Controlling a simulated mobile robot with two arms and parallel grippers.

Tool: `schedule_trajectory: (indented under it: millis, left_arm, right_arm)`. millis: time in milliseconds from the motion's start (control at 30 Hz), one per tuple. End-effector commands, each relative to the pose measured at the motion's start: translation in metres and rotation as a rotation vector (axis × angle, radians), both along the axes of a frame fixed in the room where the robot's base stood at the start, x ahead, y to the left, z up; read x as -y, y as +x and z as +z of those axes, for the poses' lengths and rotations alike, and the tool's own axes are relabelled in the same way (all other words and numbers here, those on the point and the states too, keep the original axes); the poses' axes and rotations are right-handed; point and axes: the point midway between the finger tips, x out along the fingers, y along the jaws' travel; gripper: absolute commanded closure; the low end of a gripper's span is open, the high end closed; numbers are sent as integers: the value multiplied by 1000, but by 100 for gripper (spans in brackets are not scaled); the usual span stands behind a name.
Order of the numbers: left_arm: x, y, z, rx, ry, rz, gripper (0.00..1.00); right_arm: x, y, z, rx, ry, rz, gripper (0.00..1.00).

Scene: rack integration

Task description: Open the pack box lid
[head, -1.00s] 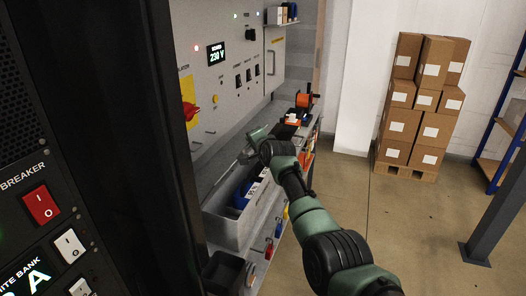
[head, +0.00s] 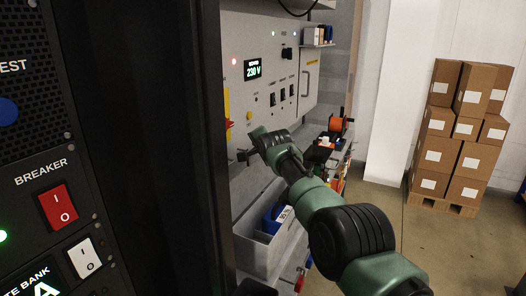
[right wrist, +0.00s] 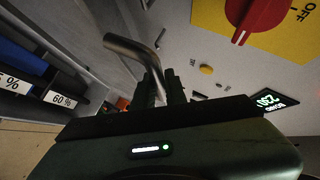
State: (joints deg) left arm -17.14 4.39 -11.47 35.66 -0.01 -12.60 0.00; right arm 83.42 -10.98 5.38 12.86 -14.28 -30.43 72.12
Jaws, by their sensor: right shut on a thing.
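The pack box (head: 252,258) is a long grey box on the bench beside the panel. Its top is open, and blue packs (head: 277,216) show inside. Blue packs with percent labels also show in the right wrist view (right wrist: 60,98). A grey lid-like plate (head: 252,190) seems to stand raised behind the box, against the wall; its edges are hard to tell. My right gripper (head: 250,147) is above the box, close to the panel. In the right wrist view its fingers (right wrist: 163,90) are shut on a bent metal handle (right wrist: 130,50). My left gripper is not in view.
A grey wall panel has a display (head: 252,69), switches and a red rotary knob (right wrist: 248,12) near the gripper. A dark rack (head: 130,150) blocks the left. An orange reel (head: 336,124) stands farther along the bench. Stacked cartons (head: 460,135) stand at the right.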

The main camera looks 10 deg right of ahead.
Motion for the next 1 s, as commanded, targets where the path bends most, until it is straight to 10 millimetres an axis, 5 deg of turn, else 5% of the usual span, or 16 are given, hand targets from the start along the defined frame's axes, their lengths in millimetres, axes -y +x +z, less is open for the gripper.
schedule_trajectory:
  millis: [600,633,700,1000]
  left_arm:
    - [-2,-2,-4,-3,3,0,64]
    - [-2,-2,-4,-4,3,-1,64]
    - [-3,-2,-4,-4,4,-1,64]
    - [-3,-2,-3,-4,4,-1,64]
  right_arm:
    - [-4,0,0,1,1,0,100]
    - [-4,0,0,1,1,0,79]
    - [-4,0,0,1,1,0,66]
    - [-4,0,0,1,1,0,66]
